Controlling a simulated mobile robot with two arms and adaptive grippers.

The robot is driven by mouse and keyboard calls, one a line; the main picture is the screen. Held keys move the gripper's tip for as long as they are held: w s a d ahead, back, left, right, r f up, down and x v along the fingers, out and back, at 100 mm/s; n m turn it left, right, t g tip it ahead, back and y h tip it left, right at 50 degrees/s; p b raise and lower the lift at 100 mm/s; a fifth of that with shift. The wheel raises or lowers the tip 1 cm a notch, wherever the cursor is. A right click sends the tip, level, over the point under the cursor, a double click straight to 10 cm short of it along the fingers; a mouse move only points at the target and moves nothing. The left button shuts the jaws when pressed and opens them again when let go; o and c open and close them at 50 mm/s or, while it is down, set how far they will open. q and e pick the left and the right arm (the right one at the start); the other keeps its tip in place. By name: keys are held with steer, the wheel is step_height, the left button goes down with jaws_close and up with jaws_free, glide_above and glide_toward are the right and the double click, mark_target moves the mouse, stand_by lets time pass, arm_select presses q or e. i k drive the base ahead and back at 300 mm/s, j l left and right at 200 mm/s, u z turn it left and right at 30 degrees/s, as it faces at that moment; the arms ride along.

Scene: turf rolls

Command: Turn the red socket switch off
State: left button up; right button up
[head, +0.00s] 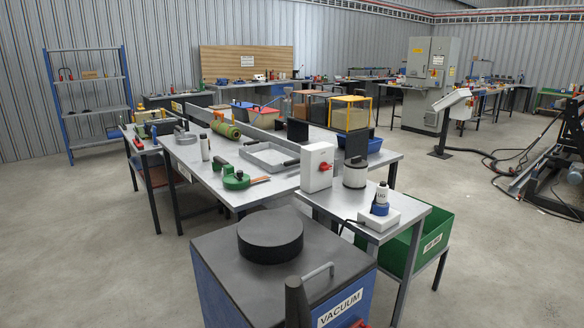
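A white upright box (317,170) stands on the corner of the grey workbench, right of the picture's middle. A red knob-like switch (325,167) sits on its front face. It is the only red switch I can make out nearby; its on or off position is too small to tell. Neither of my grippers is in view, and nothing touches the box or the switch.
A blue cabinet marked VACUUM (341,308), with a black round top part (270,236), fills the near foreground. A small table right of it holds a grey pot (355,174) and a blue-based bottle (381,199). A green bin (432,236) is below. Floor is open at left.

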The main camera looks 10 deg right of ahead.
mark_target(324, 167)
steer(key=i+l+u, duration=0.2)
steer(key=l, duration=0.2)
steer(key=l+u, duration=0.15)
steer(key=l, duration=0.25)
steer(key=i+l+u, duration=0.2)
steer(key=l, duration=0.2)
steer(key=l+u, duration=0.2)
steer(key=l, duration=0.2)
